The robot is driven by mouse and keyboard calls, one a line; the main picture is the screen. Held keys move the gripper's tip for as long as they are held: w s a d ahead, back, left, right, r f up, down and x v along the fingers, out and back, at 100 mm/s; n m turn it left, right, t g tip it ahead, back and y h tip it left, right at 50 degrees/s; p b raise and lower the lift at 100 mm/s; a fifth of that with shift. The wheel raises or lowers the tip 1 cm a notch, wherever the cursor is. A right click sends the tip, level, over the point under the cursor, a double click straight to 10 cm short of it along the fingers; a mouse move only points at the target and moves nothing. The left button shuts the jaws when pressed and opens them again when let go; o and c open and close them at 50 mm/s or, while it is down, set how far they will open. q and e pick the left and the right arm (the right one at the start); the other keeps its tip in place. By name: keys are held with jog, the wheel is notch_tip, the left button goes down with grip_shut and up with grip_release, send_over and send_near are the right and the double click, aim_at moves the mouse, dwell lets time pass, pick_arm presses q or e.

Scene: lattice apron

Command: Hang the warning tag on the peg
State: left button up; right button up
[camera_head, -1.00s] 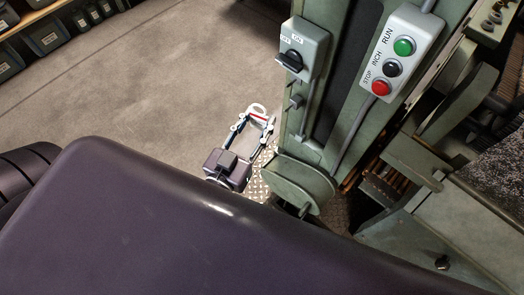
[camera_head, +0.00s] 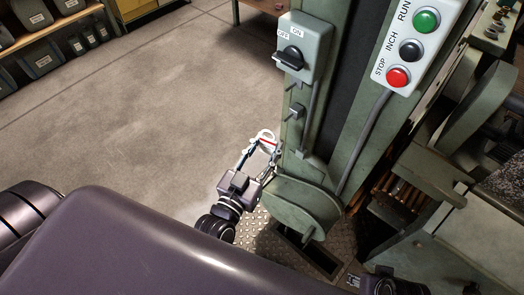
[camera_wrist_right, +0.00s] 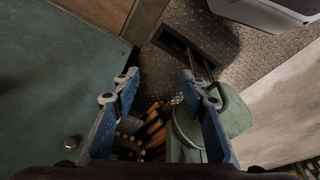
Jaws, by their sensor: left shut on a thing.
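The warning tag (camera_head: 266,142), white with a red band and a looped top, is in my left gripper (camera_head: 262,152). That gripper is shut on it, left of the green machine column and touching neither column nor peg as far as I can tell. The peg (camera_head: 297,110) is a small dark stub on a plate on the column, below the OFF/ON switch box (camera_head: 304,48). It is bare, up and right of the tag. My right gripper (camera_wrist_right: 158,86) is open and empty in the right wrist view, above the machine's lower parts.
A push-button box (camera_head: 412,46) with RUN, INCH and STOP is on the column's right. A rounded green guard (camera_head: 305,207) juts out below the peg. Shelves with bins (camera_head: 45,55) stand far left. The floor (camera_head: 140,110) between is clear.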

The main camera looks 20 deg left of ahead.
pick_arm(q)
jog(key=shift+w+d+f+b, duration=0.1)
jog(key=shift+w+d+b, duration=0.2)
jog(key=shift+w, duration=0.55)
jog(key=shift+w+d+b, duration=0.3)
jog(key=shift+w, duration=0.5)
jog(key=shift+w+d, duration=0.1)
jog(key=shift+w, duration=0.2)
pick_arm(e)
jog(key=shift+w+v, duration=0.2)
jog(key=shift+v, duration=1.2)
jog(key=shift+w+v, duration=0.2)
jog(key=shift+v, duration=1.25)
jog(key=shift+r, duration=0.15)
jog(key=shift+w, duration=0.1)
pick_arm(q)
jog(key=shift+s, duration=0.1)
pick_arm(e)
jog(key=shift+x, duration=0.85)
pick_arm(q)
jog(key=shift+p, duration=0.3)
pick_arm(e)
jog(key=shift+f, duration=0.75)
jog(key=shift+a+r, duration=0.1)
pick_arm(q)
jog(key=shift+w+d, duration=0.1)
jog(key=shift+w, duration=0.1)
